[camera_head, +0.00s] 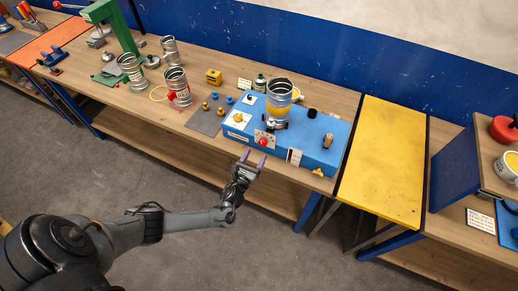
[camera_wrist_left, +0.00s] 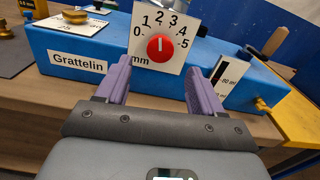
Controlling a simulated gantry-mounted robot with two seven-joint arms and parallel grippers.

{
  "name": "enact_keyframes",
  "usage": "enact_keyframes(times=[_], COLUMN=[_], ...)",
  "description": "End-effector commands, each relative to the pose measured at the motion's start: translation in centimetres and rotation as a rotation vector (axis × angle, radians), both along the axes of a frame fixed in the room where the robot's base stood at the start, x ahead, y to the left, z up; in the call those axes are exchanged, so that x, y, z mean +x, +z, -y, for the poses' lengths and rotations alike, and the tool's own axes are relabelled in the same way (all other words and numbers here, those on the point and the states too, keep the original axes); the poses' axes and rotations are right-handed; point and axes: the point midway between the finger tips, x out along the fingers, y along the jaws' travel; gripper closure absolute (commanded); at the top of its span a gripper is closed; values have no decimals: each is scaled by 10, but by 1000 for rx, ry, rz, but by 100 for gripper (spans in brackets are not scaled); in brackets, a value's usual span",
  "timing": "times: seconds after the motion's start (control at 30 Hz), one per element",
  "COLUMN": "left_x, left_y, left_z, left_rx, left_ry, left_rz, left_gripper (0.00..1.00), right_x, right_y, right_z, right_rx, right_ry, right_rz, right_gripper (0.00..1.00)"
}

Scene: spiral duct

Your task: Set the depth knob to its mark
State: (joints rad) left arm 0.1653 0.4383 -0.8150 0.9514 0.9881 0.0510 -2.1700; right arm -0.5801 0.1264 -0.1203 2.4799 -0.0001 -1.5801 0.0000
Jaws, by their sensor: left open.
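The depth knob (camera_wrist_left: 161,47) is a round red knob on a white dial plate (camera_wrist_left: 142,22) numbered 0 to 5 with "mm" below. A light tick on the knob points up, toward about 2; the exact setting is hard to read. In the head view the knob (camera_head: 263,142) is on the front of the blue machine (camera_head: 318,142). My left gripper (camera_head: 253,160) is open and empty in front of the knob. In the left wrist view its two purple fingers (camera_wrist_left: 162,85) stand apart below and either side of the knob, not touching it. My right gripper is not in view.
A label reading "Grattelin" (camera_wrist_left: 77,62) and a black-and-white scale (camera_wrist_left: 233,82) flank the dial. A metal duct (camera_head: 279,100) stands on the machine. Metal cans (camera_head: 177,86) and a yellow block (camera_head: 214,76) are to the left; a yellow table (camera_head: 385,160) is right.

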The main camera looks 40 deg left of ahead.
Motion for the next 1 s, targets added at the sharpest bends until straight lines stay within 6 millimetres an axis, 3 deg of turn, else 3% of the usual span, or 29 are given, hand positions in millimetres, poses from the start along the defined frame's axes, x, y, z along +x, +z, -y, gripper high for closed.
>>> enact_keyframes(times=[0.1, 0.3, 0.87, 1.0], left_x=[-19, -37, -42, -54], left_y=[0, 0, 0, -9], left_z=[6, 13, 14, 15], left_rx=[-2, 0, 0, -1], left_ry=[-1, 0, 1, 1], left_rz=[-2, -1, -1, -23], left_gripper=[33, 33, 33, 33], right_x=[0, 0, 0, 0], right_y=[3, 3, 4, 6], right_z=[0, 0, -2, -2], right_rx=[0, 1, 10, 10], right_ry=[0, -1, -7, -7], right_rz=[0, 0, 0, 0], right_gripper=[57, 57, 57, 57])
